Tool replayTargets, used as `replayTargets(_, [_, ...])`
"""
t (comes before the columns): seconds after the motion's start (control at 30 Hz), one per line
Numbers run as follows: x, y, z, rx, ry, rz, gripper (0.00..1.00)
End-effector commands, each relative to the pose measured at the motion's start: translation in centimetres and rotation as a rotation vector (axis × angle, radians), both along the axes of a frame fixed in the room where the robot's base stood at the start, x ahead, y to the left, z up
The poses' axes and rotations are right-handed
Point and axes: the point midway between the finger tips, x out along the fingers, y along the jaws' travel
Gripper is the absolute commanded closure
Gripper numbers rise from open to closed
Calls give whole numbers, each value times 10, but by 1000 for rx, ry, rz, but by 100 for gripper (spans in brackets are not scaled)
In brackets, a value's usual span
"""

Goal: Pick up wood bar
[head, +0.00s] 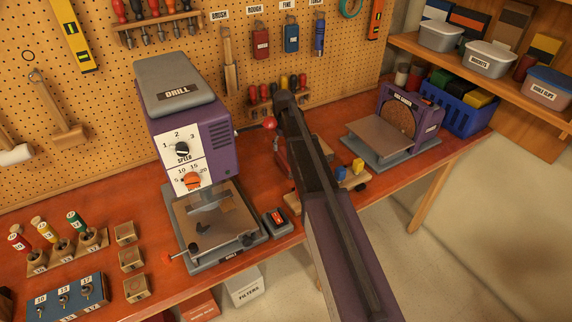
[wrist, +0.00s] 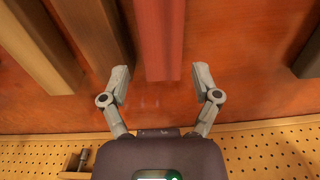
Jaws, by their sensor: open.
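In the wrist view several long bars run down from the top edge over a reddish-orange surface. A tan bar (wrist: 38,45) is at the far left, a brown bar (wrist: 98,35) is beside it, and a red bar (wrist: 160,35) is in the middle. Which one is the wood bar I cannot tell for sure. My gripper (wrist: 161,76) is open and empty. Its fingertips appear either side of the red bar's near end; contact is not clear. In the head view my arm hides the gripper and most of this area.
A perforated board (wrist: 270,150) crosses the bottom of the wrist view. In the head view the drill press (head: 185,140) stands left of my arm and a disc sander (head: 410,120) stands right. Small blue and yellow blocks (head: 350,170) lie near the bench's front edge.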

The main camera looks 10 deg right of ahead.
Motion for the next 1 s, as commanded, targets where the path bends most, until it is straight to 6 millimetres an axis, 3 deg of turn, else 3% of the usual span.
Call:
replayTargets(0.37, [0,0,-3,0,0,0,20])
replayTargets(1.0, [0,1,-47,0,0,-1,20])
